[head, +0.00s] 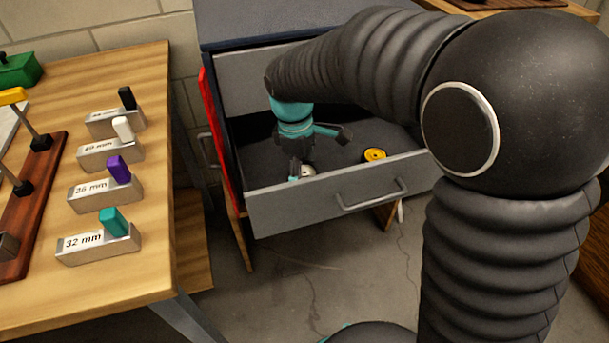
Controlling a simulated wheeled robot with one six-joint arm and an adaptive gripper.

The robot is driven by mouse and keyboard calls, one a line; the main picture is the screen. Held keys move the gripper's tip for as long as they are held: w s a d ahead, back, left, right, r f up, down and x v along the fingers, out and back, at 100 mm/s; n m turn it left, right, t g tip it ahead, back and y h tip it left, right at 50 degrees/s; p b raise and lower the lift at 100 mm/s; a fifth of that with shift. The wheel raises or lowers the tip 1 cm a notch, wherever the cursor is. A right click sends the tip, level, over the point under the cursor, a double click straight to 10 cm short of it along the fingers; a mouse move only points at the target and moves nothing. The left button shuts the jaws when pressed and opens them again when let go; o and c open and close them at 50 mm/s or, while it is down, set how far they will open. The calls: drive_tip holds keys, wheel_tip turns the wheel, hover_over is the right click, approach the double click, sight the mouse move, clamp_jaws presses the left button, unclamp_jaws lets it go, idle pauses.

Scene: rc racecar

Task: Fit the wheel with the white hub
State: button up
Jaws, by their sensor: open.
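The wheel with the white hub (308,171) lies low in the open drawer (335,200), near its front wall at the left. My gripper (318,158) reaches down into the drawer with its fingers spread apart. One finger is beside the white-hub wheel and partly hides it; whether they touch I cannot tell. The other finger points out to the right, and nothing is held between them. No car is clearly visible in this view.
A second wheel with a yellow hub (374,155) lies in the drawer to the right. On the wooden bench (150,200) at left stand several metal blocks, including one marked 32 mm (98,244). My arm hides much of the right side. Open floor lies below the drawer.

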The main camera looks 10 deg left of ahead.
drive_tip(key=c, duration=1.2)
drive_tip(key=shift+o, duration=0.2)
